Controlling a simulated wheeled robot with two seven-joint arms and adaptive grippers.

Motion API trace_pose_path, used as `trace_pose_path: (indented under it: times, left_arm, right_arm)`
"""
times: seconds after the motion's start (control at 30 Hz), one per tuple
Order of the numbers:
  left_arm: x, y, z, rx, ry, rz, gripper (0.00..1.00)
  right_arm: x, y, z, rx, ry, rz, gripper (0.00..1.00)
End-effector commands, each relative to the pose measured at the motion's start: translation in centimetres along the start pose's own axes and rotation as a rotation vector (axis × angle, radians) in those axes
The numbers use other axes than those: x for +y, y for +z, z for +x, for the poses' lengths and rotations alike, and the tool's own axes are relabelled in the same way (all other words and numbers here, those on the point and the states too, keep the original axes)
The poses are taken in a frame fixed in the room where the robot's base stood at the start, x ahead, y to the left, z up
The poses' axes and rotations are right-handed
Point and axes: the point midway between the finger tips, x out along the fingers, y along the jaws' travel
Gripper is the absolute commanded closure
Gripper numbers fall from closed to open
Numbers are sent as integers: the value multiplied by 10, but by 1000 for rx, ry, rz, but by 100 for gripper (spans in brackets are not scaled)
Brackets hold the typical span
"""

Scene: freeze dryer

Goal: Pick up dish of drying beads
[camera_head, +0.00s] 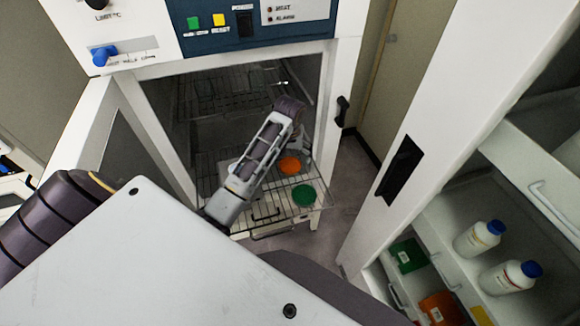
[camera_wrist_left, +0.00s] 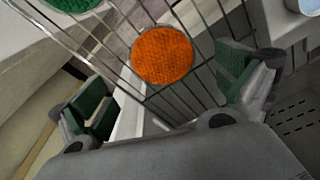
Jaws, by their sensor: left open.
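An orange round dish of beads (camera_head: 289,166) lies on a wire rack shelf (camera_head: 263,212) pulled out of the open white freeze dryer. It also shows in the left wrist view (camera_wrist_left: 162,55). A green round dish (camera_head: 304,196) sits nearer the shelf's front edge and shows in part in the wrist view (camera_wrist_left: 70,3). My left arm reaches into the dryer opening. My left gripper (camera_wrist_left: 163,90) is open and empty, its green-padded fingers on either side of the orange dish in the picture. No contact with the dish shows. My right gripper is not in view.
The dryer's open door (camera_head: 108,130) stands at the left. A wire shelf (camera_head: 225,88) sits higher inside the chamber. At the right, a white cabinet holds two blue-capped bottles (camera_head: 480,238) and green and orange items. A strip of floor (camera_head: 350,185) between is clear.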

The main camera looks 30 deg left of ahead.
Motion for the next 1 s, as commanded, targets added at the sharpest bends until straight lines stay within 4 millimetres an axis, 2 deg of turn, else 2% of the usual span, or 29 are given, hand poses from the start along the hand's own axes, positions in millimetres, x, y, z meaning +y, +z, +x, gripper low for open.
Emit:
trace_pose_path:
  times: [0.23,0.7,1.0]
  left_arm:
    - [-1,1,8,-3,-1,0,0]
    - [-3,0,50,-2,-1,0,0]
    - [-3,0,52,0,0,0,0]
  right_arm:
    - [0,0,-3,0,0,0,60]
    - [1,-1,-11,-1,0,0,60]
    - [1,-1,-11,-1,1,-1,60]
